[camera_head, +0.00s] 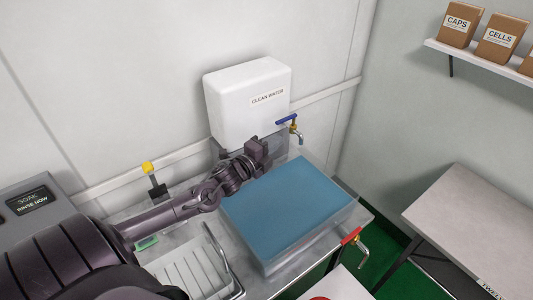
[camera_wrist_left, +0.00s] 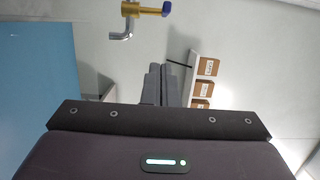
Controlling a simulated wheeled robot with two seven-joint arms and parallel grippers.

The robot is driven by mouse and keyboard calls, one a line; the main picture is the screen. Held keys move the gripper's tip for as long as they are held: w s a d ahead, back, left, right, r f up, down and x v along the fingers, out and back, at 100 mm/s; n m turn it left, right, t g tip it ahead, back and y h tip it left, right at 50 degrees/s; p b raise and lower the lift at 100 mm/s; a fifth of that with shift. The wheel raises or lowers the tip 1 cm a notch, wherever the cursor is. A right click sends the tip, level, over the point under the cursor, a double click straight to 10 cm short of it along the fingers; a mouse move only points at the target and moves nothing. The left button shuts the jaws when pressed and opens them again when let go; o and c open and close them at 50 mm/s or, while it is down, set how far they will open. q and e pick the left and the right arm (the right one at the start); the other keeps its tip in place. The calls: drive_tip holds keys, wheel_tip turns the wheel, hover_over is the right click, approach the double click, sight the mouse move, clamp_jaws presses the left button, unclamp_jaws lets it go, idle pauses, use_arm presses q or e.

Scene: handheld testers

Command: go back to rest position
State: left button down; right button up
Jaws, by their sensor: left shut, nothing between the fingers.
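My left arm comes in from the left in the head view. My left gripper (camera_head: 268,150) is over the back edge of the blue-filled basin (camera_head: 290,200), just below the white CLEAN WATER tank (camera_head: 245,100). It is left of the tank's brass tap with a blue handle (camera_head: 288,119) and apart from it. In the left wrist view the gripper's two grey fingers (camera_wrist_left: 163,85) are together with nothing between them. The tap also shows at the top of that view (camera_wrist_left: 143,10). My right gripper is in neither view.
A white dish rack (camera_head: 190,270) stands left of the basin. A red-handled tap (camera_head: 352,236) is at the basin's front right. A grey SOAK unit (camera_head: 35,215) is at the left. A side table (camera_head: 470,215) stands at the right, below a shelf with boxes (camera_head: 498,37).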

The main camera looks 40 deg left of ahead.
use_arm(q)
drive_tip(key=shift+s+d+r, duration=0.1)
drive_tip(key=shift+s+r, duration=0.05)
drive_tip(key=shift+s, duration=1.95)
